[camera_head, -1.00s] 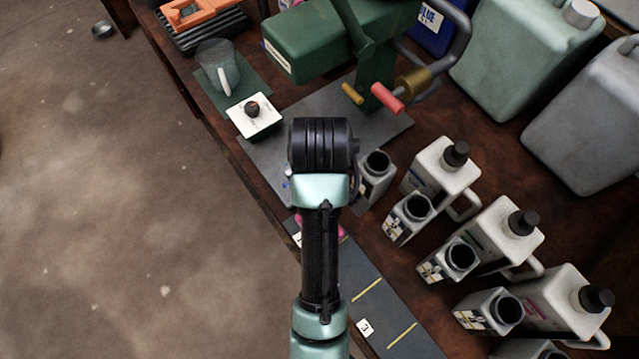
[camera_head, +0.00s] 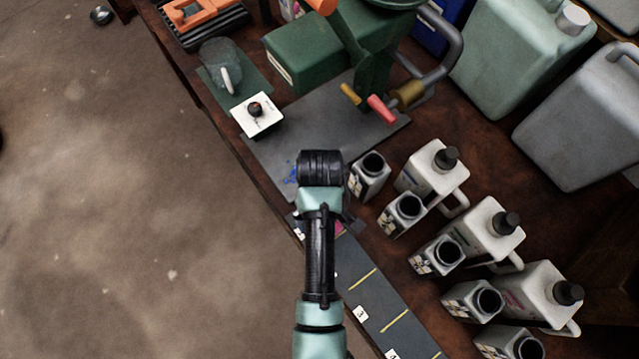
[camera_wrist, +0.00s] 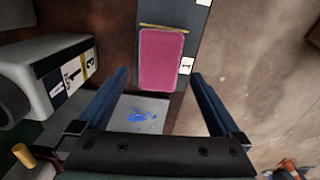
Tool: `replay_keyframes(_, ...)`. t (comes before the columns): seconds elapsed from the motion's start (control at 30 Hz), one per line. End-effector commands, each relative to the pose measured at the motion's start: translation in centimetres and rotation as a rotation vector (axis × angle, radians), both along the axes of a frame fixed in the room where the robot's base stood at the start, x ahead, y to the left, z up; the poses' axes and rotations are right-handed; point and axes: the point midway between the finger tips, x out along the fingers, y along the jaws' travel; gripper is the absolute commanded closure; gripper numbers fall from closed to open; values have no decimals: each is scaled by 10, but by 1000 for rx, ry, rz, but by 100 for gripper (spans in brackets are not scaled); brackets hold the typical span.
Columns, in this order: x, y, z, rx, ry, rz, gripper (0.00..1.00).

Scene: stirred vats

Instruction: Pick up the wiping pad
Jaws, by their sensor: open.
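The wiping pad looks to be the pink rectangular pad (camera_wrist: 161,60), lying flat on a dark strip with yellow lines in the wrist view. In the head view only a small pink edge (camera_head: 340,229) shows beside my arm, which hides the rest. My gripper (camera_wrist: 159,78) is open and empty, its two blue fingers reaching to either side of the pad's near end in the picture. The pad appears below the fingers and not between them; the exact height gap cannot be told. The fingers are hidden in the head view.
Several open-topped grey containers (camera_head: 370,177) and white capped jugs (camera_head: 433,168) stand right of my arm. A grey mat (camera_head: 275,150) with blue marks (camera_wrist: 142,115) lies nearby. A white box with a dark knob (camera_head: 257,116) and a green machine (camera_head: 315,50) stand behind.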

Motion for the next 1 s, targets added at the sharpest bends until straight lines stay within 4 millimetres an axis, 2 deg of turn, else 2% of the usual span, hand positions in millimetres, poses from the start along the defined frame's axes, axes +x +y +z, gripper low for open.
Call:
replay_keyframes(0.3, 2, 0, -43, -1, 2, 0, 0)
replay_keyframes(0.63, 2, 0, -49, 0, -1, 0, 2)
replay_keyframes(1.0, 2, 0, -48, 1, -1, 0, 68)
